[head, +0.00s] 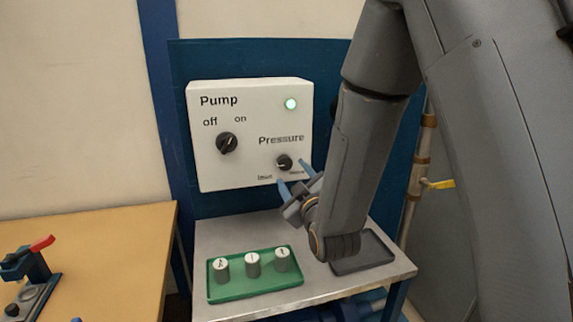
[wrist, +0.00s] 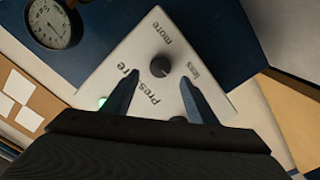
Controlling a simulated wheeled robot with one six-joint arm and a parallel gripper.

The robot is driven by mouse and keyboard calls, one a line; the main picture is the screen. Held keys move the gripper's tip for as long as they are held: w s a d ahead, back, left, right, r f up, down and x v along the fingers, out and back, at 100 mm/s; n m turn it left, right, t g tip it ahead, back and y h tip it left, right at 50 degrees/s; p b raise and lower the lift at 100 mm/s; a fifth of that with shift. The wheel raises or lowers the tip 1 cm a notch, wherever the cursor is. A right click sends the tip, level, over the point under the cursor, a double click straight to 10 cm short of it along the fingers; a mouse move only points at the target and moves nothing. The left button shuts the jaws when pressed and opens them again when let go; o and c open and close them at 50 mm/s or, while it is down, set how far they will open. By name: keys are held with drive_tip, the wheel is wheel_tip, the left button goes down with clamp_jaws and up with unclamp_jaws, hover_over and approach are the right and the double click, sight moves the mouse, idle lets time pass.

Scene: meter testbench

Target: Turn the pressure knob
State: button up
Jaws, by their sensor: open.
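The black pressure knob (head: 284,162) sits at the lower right of the white pump box (head: 235,110), under the word "Pressure". In the wrist view the pressure knob (wrist: 160,67) lies a little ahead of and between the fingertips, with "more" and "less" printed beside it. My gripper (head: 296,183) is open, just below and in front of the knob. It also shows in the wrist view (wrist: 157,82), with a blue finger on each side and nothing between them. I cannot tell how far the fingertips are from the panel.
The pump off/on knob (head: 227,143) and a lit green lamp (head: 291,104) are on the same box. Below, a metal table (head: 225,236) holds a green tray (head: 240,291) with 3 white-topped cylinders and a dark tray (head: 362,262). A round gauge (wrist: 48,23) shows in the wrist view.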

sight(286, 164)
drive_tip(key=p+x, duration=0.1)
drive_tip(key=x, duration=0.5)
drive_tip(key=shift+w+p, duration=0.35)
drive_tip(key=shift+p, duration=0.05)
drive_tip(key=shift+c, duration=0.5)
drive_tip(key=c, duration=1)
